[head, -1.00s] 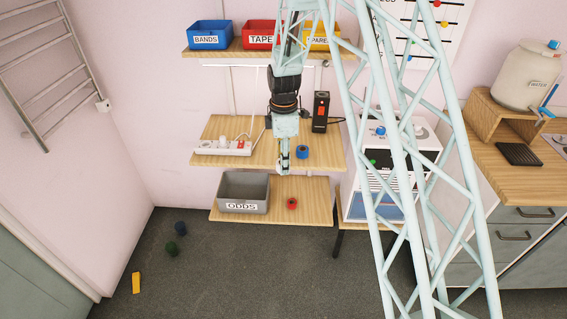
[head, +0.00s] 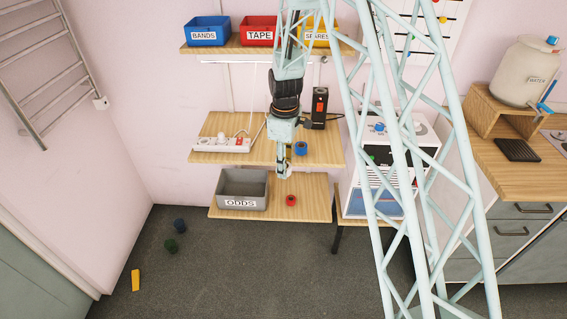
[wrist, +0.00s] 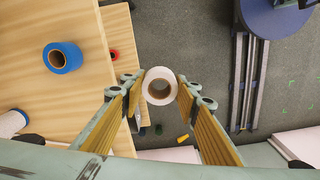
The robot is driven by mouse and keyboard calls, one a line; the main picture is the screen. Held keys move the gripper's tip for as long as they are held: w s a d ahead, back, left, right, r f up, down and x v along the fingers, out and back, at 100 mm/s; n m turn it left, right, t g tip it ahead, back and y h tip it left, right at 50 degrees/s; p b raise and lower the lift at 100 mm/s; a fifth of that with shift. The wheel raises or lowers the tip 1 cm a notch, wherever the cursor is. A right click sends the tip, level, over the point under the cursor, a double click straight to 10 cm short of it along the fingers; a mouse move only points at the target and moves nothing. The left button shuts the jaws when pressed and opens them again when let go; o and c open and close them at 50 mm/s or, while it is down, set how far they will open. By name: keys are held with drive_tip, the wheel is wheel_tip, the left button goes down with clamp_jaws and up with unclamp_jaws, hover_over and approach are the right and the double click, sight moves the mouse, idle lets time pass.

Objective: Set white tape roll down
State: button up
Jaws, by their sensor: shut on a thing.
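The white tape roll (wrist: 160,71) is between the two fingers of my gripper (wrist: 160,88) in the wrist view, with its hole facing the camera. My gripper is shut on it. In the head view my gripper (head: 284,172) hangs in front of the middle wooden shelf's front edge, above the lower shelf (head: 272,212).
A blue roll (head: 300,149) stands on the middle shelf (head: 220,128). A red roll (head: 291,200) and a grey ODDS bin (head: 241,203) are on the lower shelf. Bins labelled BANDS (head: 208,28) and TAPE (head: 259,30) stand above. Several small items lie on the floor.

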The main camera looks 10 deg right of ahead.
sight(288, 174)
drive_tip(key=s+m, duration=0.1)
drive_tip(key=m, duration=0.1)
drive_tip(key=s+f+m, duration=0.1)
drive_tip(key=m, duration=0.1)
drive_tip(key=s+m, duration=0.1)
drive_tip(key=shift+d+f+m, duration=0.15)
drive_tip(key=shift+f+m, duration=0.1)
drive_tip(key=shift+m, duration=0.15)
drive_tip(key=s+m, duration=0.1)
drive_tip(key=m, duration=0.2)
drive_tip(key=s+f+m, duration=0.1)
drive_tip(key=m, duration=0.1)
drive_tip(key=shift+s+d+m, duration=0.15)
drive_tip(key=shift+s+m, duration=0.15)
drive_tip(key=shift+d, duration=0.15)
